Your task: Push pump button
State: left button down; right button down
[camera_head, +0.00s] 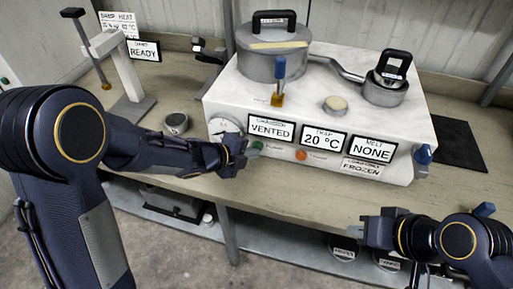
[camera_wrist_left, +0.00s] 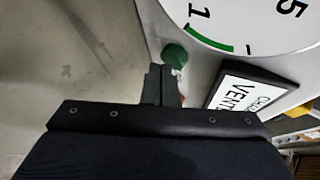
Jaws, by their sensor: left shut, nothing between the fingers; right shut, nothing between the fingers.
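The green button (camera_head: 258,146) sits low on the front face of the white machine (camera_head: 330,122), below the "VENTED" display. It also shows in the left wrist view (camera_wrist_left: 174,56), beside the round gauge. The small label by it is too blurred to read surely. My left gripper (camera_head: 252,153) is shut and empty, with its fingertips close to the green button. In the left wrist view its fingertips (camera_wrist_left: 163,72) lie just below the button; I cannot tell whether they touch it. My right gripper (camera_head: 358,231) is shut and empty at the right, in front of the bench.
An orange button (camera_head: 301,155) is right of the green one. The displays read "VENTED" (camera_head: 272,128), "20 °C" (camera_head: 323,138) and "NONE" (camera_head: 371,150). A large lidded pot (camera_head: 272,62) and a blue-handled lever (camera_head: 279,72) stand on the machine.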

pick_arm(q)
jog(key=shift+w, duration=0.15)
dwell(0.5)
jog(key=shift+w+d, duration=0.1)
jog(key=shift+w, duration=0.2)
dwell(0.3)
jog(key=shift+s, duration=0.4)
jog(key=s+b, duration=0.1)
jog(key=s+a, duration=0.1)
jog(key=s, duration=0.1)
jog(key=shift+s+a+b, duration=0.1)
jog(key=shift+a+b, duration=0.05)
jog(key=shift+b, duration=0.2)
jog(key=shift+s+a+b, duration=0.2)
jog(key=shift+s, duration=0.45)
jog(key=shift+s+a+b, duration=0.15)
jog(key=shift+s+a, duration=0.05)
jog(key=shift+s, duration=0.45)
